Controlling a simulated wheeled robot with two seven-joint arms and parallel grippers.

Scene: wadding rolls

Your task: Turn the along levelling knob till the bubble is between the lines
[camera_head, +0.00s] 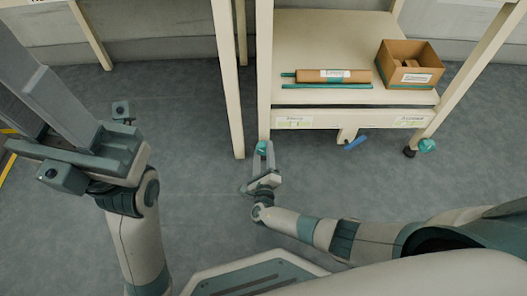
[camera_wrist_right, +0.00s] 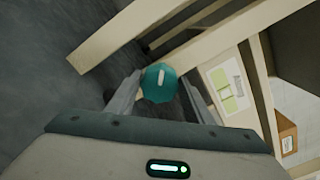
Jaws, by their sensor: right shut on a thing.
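A teal knob (camera_wrist_right: 160,83) with a white mark sits at the left front foot of a cream stand. In the right wrist view it lies between my right gripper's fingers (camera_wrist_right: 160,92). In the head view the right gripper (camera_head: 264,155) is shut on this knob (camera_head: 261,146). A second teal knob (camera_head: 427,145) is at the right front foot. Two pale labels with green parts, left (camera_head: 294,122) and right (camera_head: 410,121), are on the stand's front edge. The bubbles are too small to make out. My left gripper (camera_head: 45,95) is raised at the left, its jaw state unclear.
The stand's shelf (camera_head: 330,35) holds a brown roll (camera_head: 325,76), a green bar (camera_head: 327,86) and an open cardboard box (camera_head: 410,64). A blue handle (camera_head: 356,142) hangs below the front edge. A cream post (camera_head: 228,75) stands left of the stand. Grey floor lies open around.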

